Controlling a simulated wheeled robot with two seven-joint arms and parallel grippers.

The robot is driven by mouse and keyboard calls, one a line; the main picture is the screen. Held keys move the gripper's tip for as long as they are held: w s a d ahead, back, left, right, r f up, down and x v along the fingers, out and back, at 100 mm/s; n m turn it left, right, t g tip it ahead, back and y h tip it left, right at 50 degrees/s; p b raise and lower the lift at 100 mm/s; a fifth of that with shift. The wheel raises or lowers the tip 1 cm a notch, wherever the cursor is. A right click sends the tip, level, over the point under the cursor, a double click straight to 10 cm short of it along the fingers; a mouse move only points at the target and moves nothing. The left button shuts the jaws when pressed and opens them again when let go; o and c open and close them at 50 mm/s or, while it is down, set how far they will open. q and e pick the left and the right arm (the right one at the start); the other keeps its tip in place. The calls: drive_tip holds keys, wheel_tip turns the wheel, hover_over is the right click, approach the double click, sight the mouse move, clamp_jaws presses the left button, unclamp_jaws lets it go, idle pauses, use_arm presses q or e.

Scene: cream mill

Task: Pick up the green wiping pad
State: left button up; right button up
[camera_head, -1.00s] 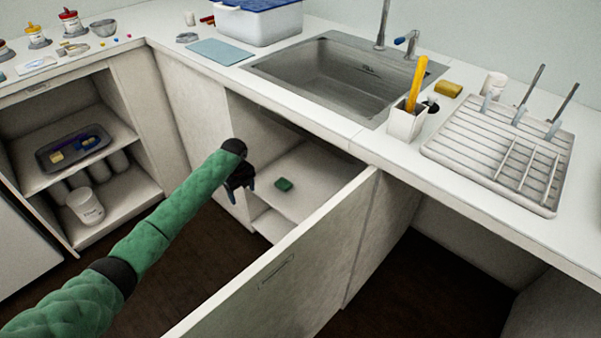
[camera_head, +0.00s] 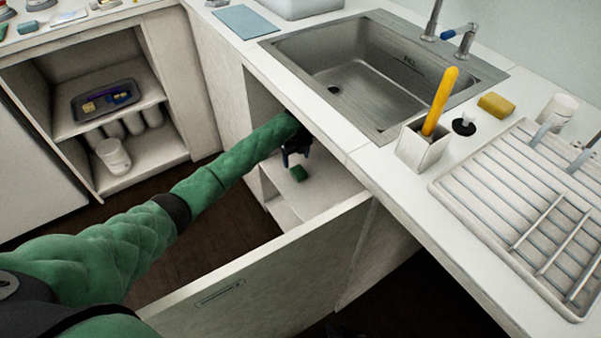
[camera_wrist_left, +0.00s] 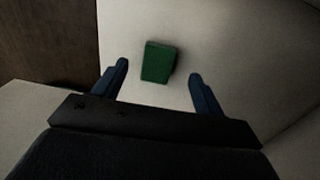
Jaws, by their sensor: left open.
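The green wiping pad (camera_head: 298,173) lies on the pale shelf (camera_head: 325,190) inside the open cabinet under the sink. My left gripper (camera_head: 297,160) reaches into the cabinet and is just above and beside the pad. In the left wrist view the pad (camera_wrist_left: 158,62) lies ahead of the two blue fingertips, roughly between their lines and a little left of centre. My left gripper (camera_wrist_left: 159,78) is open and empty there, and the pad is not gripped. My right gripper is not in view.
The open cabinet door (camera_head: 260,265) stands in front of the shelf, below my left arm. The counter edge and sink (camera_head: 375,75) are above the opening. A lower step (camera_head: 283,212) shows in the cabinet. Another open cabinet holds a tray (camera_head: 105,100) at left.

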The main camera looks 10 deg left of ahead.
sight(297, 169)
use_arm(q)
drive_tip(key=shift+s+f, duration=0.1)
drive_tip(key=shift+f, duration=2.55)
drive_tip(key=c, duration=1.1)
